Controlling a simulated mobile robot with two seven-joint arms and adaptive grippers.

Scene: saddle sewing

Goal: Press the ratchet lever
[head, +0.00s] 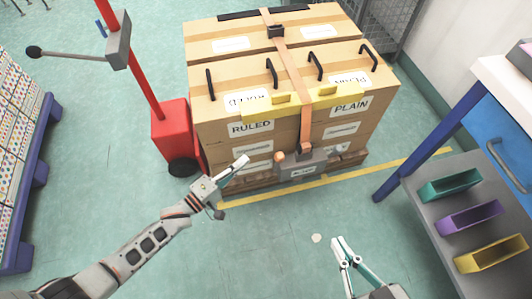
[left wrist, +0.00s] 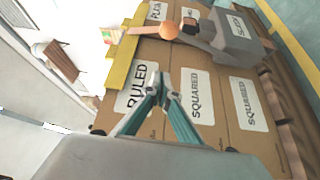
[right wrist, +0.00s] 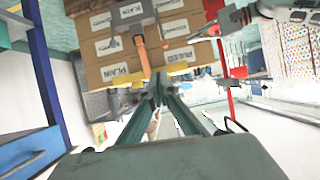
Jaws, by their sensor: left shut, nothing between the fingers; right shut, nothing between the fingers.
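The grey ratchet (head: 305,168) with orange ball ends hangs on the front of the strapped carton stack, at the lower end of the orange strap (head: 305,115). In the left wrist view the ratchet body (left wrist: 232,38) is at the upper right, with an orange ball (left wrist: 169,31) beside it. My left gripper (head: 243,161) is shut and empty, left of the ratchet and apart from it. Its closed tips (left wrist: 162,77) show in front of the carton labels. My right gripper (head: 340,239) is shut and empty, below and right of the ratchet, well apart from it.
The cartons (head: 225,95) stand on a pallet, with a yellow edge guard (head: 330,102) under the strap. A red wheeled machine (head: 171,130) is close on the left. A table with coloured bins (head: 470,217) is at right. The floor in front is mostly clear.

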